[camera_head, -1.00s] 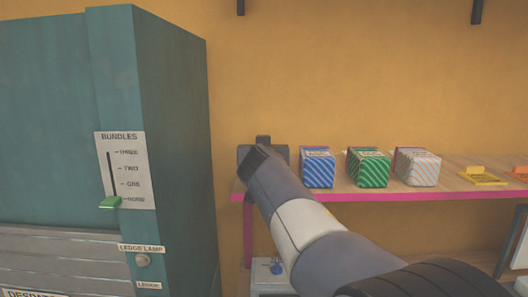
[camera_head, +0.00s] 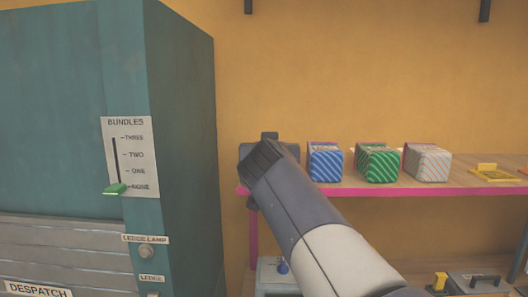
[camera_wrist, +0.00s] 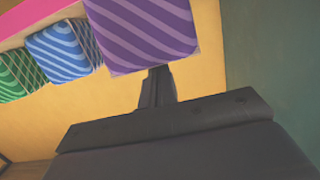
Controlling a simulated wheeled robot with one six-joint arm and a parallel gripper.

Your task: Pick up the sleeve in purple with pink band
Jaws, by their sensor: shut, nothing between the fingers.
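The purple sleeve (camera_wrist: 140,32) with lighter diagonal stripes is large at the top of the wrist view. No pink band can be made out on it there. In the head view my arm end hides the purple sleeve. My gripper (camera_wrist: 157,84) shows in the wrist view as a narrow dark pair of fingers, shut and empty. The fingertips end at the sleeve's lower edge in the picture; I cannot tell whether they touch it. In the head view my gripper (camera_head: 269,145) is at the left end of the shelf, beside the blue sleeve.
The shelf (camera_head: 460,189) with a pink edge also bears a blue striped sleeve (camera_head: 325,164), a green one (camera_head: 377,164), a pale one (camera_head: 427,164) and a yellow item (camera_head: 492,173). A teal cabinet (camera_head: 183,150) stands close at left. Below the shelf are more items.

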